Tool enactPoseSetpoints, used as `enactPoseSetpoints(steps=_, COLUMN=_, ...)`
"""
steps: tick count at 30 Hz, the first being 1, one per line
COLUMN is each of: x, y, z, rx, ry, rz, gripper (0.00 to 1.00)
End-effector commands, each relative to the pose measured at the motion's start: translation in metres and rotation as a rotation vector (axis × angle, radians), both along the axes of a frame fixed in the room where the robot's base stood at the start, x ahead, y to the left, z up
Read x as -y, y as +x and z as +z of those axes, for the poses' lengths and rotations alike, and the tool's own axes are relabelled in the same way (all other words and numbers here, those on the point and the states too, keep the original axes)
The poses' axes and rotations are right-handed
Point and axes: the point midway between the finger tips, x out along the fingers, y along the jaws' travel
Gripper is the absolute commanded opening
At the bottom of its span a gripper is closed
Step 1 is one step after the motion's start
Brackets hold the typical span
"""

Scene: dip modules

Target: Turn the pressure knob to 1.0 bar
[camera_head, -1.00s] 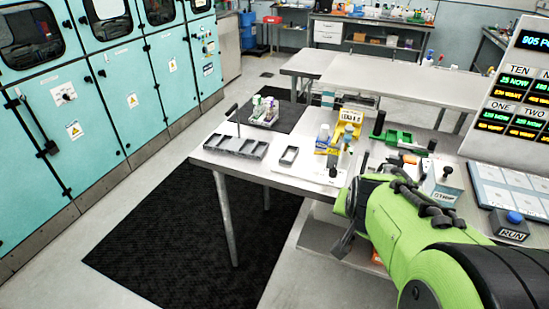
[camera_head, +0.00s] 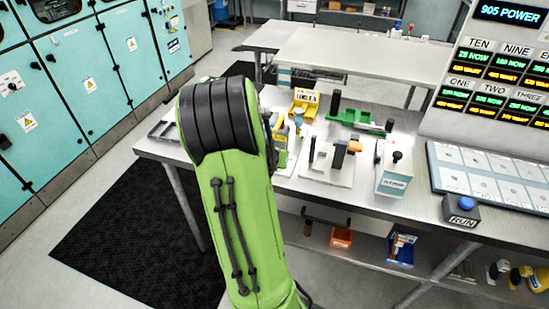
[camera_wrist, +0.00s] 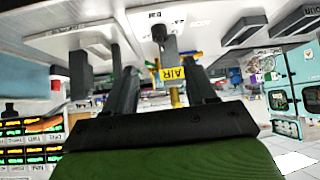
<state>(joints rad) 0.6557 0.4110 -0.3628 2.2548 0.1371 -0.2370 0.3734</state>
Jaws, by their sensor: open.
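In the wrist view, which shows the bench upside down, a small black knob (camera_wrist: 159,32) stands on a white plate (camera_wrist: 190,25) with small dark lettering. I take it for the pressure knob, but its reading is too small to make out. A yellow tag marked AIR (camera_wrist: 171,73) shows beyond, between the fingers. My gripper (camera_wrist: 162,82) is open and empty, its two dark fingers on either side of the gap. The knob appears above the fingertips in the picture, and no contact is visible. In the head view my green arm hides the gripper and the knob.
The bench holds a yellow labelled holder (camera_head: 304,101), a green fixture (camera_head: 356,117), a white plate with black uprights (camera_head: 325,170) and a grey-white box with a black knob (camera_head: 394,174). A blue RUN button (camera_head: 465,203) and display panel (camera_head: 500,70) stand right. The rear table (camera_head: 365,55) is mostly clear.

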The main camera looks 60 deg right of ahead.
Motion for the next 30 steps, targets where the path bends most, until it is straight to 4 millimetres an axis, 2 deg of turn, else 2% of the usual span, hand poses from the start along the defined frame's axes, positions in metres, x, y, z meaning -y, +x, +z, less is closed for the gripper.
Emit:
enactPoseSetpoints(steps=1, x=0.01, y=0.001, z=-0.012, rx=-0.004, ry=0.003, rz=-0.003, gripper=0.56)
enactPoseSetpoints(steps=3, x=0.022, y=0.004, z=-0.025, rx=-0.004, ry=0.003, rz=-0.001, gripper=0.56)
enactPoseSetpoints(steps=12, x=0.069, y=0.017, z=-0.072, rx=-0.001, ry=0.002, rz=0.001, gripper=0.56)
enactPoseSetpoints(steps=16, x=0.079, y=0.02, z=-0.082, rx=0.0, ry=0.002, rz=0.002, gripper=0.56)
enactPoseSetpoints(steps=24, x=0.081, y=0.021, z=-0.084, rx=0.001, ry=0.001, rz=0.001, gripper=0.56)
enactPoseSetpoints(steps=25, x=0.081, y=0.021, z=-0.084, rx=0.001, ry=0.001, rz=0.001, gripper=0.54)
enactPoseSetpoints(steps=30, x=0.081, y=0.021, z=-0.084, rx=0.0, ry=0.001, rz=0.002, gripper=0.28)
